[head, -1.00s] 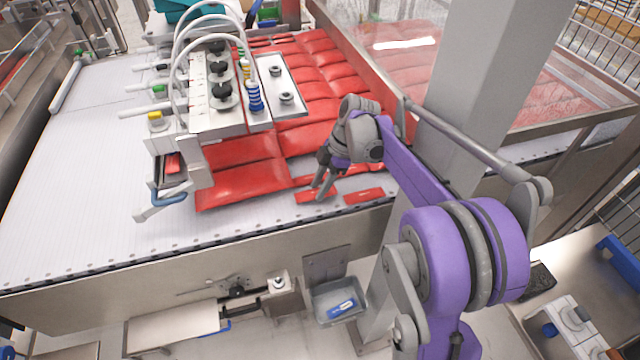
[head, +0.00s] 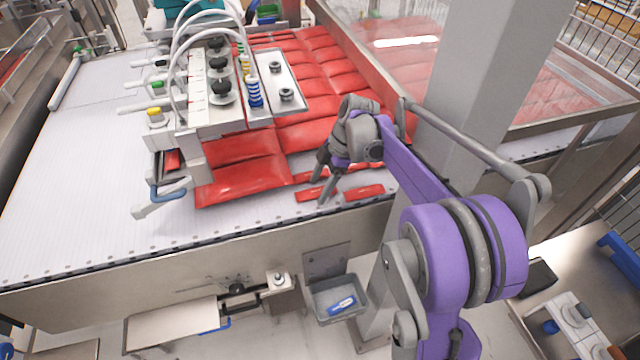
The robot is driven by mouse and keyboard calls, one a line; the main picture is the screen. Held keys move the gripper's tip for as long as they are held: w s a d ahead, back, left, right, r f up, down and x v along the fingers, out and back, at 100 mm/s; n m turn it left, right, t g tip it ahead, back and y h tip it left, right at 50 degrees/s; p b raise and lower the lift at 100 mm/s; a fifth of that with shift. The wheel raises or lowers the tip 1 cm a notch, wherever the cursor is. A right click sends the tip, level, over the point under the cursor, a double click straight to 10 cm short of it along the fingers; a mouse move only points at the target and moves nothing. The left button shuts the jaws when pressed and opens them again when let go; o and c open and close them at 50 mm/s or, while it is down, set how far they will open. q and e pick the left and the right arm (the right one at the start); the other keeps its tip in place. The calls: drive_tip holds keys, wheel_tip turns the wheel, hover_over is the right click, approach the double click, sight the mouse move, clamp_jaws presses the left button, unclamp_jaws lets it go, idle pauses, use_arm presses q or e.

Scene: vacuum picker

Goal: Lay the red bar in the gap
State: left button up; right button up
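Two small red bars lie on the white belt near its front edge: a left red bar (head: 308,195) and a right red bar (head: 363,193). My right gripper (head: 322,192) is low over the belt with its fingers apart, beside the right end of the left bar. I cannot tell whether a finger touches it. Rows of large red packs (head: 240,182) lie on the belt behind. A narrow space with red pieces at its sides lies behind the gripper, partly hidden by it. My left gripper is not in view.
The vacuum picker head (head: 215,95) with hoses and coloured knobs stands over the packs at left. A grey column (head: 475,75) rises at right. A grey bin (head: 340,300) with a blue item hangs below the belt edge. The belt's left part is clear.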

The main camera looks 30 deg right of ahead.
drive_tip(key=shift+r, duration=0.1)
drive_tip(key=v, duration=1.1)
drive_tip(key=s+a+f+m+t+h+p, duration=0.1)
drive_tip(key=s+a+f+m, duration=0.4)
drive_tip(key=s, duration=0.5)
drive_tip(key=s+a+f+m+t+h+p, duration=0.1)
drive_tip(key=s+a+f+m+t+h, duration=0.2)
drive_tip(key=s+a+f+m, duration=0.3)
drive_tip(key=s+a+m, duration=0.4)
drive_tip(key=shift+a, duration=0.2)
